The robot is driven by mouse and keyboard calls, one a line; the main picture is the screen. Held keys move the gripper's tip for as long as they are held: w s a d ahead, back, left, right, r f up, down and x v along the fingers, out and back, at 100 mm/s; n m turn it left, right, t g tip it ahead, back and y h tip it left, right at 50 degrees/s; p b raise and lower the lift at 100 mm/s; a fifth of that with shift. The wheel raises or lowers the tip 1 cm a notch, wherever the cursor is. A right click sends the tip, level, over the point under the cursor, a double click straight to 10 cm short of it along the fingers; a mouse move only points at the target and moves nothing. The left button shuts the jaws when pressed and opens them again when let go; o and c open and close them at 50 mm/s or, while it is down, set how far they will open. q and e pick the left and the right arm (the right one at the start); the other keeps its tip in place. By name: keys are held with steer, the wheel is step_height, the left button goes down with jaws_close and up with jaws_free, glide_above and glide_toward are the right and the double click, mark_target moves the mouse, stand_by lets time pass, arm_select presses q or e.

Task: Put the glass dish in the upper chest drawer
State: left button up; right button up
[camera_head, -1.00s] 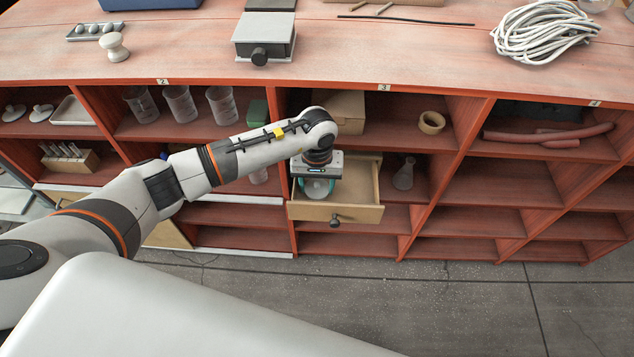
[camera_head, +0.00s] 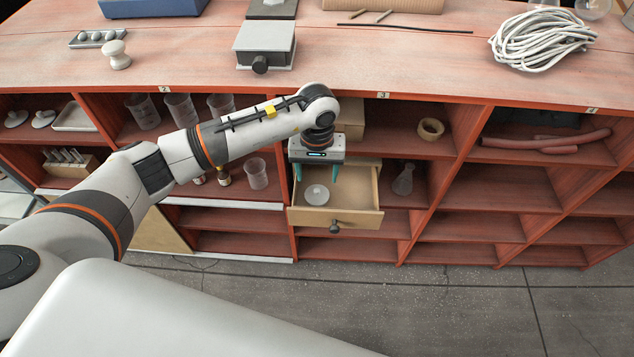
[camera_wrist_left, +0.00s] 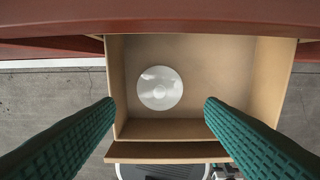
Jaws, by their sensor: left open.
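The glass dish (camera_head: 316,195), a small round whitish dish, lies on the floor of the pulled-out wooden drawer (camera_head: 345,217), toward its left side. In the left wrist view the dish (camera_wrist_left: 160,88) sits flat inside the drawer (camera_wrist_left: 215,65), apart from the walls. My left gripper (camera_head: 316,177) is open and empty above the drawer. Its teal fingers (camera_wrist_left: 158,108) stand wide apart in the left wrist view, with the dish below and between them. My right gripper is not in view.
The red-brown shelf unit's top (camera_head: 200,65) overhangs the drawer. A conical flask (camera_head: 403,180) stands right of the drawer, and a beaker (camera_head: 256,174) left of it. A tape roll (camera_head: 430,129) sits in the cubby above. A cable coil (camera_head: 540,40) lies on top.

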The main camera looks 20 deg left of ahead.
arm_select(q)
steer(key=shift+r, duration=2.4)
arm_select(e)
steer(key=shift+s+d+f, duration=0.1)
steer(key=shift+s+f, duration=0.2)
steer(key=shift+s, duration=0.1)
arm_select(q)
steer(key=shift+d, duration=0.1)
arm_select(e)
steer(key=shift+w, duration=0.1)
